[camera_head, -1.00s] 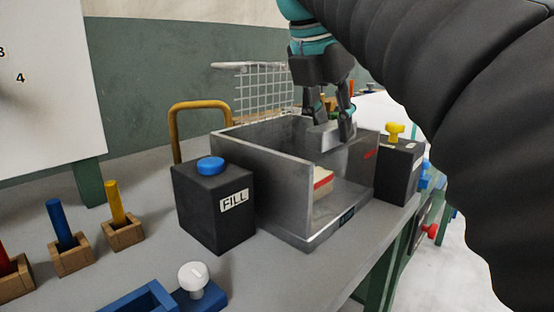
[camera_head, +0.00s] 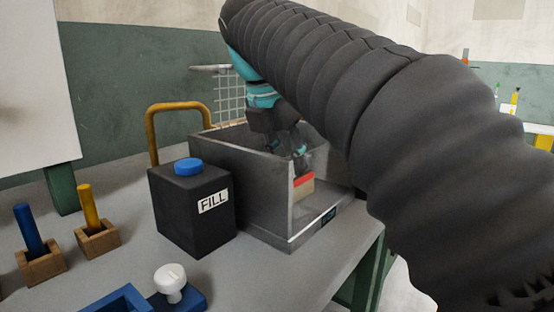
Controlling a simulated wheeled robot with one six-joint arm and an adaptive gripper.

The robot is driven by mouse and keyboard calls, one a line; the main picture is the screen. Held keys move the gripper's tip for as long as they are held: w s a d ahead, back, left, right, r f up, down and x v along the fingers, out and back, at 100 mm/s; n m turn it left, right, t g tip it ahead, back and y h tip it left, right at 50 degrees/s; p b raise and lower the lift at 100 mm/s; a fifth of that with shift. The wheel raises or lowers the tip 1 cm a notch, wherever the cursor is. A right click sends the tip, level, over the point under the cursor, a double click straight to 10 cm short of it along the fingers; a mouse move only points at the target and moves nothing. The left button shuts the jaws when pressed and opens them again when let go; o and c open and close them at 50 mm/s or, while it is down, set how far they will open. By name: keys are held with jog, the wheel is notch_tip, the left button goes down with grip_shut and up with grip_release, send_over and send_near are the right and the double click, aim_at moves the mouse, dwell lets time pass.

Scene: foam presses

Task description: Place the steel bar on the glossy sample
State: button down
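The open-topped grey metal box (camera_head: 232,160) stands on the bench with its front side open. A pale block with a red top (camera_head: 303,189) shows inside it, partly hidden by the left wall; I cannot tell its gloss. My gripper (camera_head: 287,150) reaches down into the box above and close to this block. Its fingers are spaced about as wide as the steel bar (camera_head: 312,161), which shows as a dim grey shape at the fingertips. The bar's outline blends with the box, and I cannot tell whether it touches the block.
A black FILL box with a blue knob (camera_head: 188,168) stands left of the metal box, a yellow handle (camera_head: 152,140) behind it. A white knob (camera_head: 171,282) is in front. Wooden holders with blue (camera_head: 28,230) and yellow (camera_head: 88,208) rods stand left. My arm hides the right side.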

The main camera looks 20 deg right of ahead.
jog(key=shift+f, duration=0.1)
jog(key=c, duration=0.8)
grip_release()
jog(key=shift+c, duration=0.2)
jog(key=p+v, duration=0.3)
jog(key=v, duration=0.6)
jog(key=shift+r, duration=0.45)
jog(key=shift+v, duration=1.25)
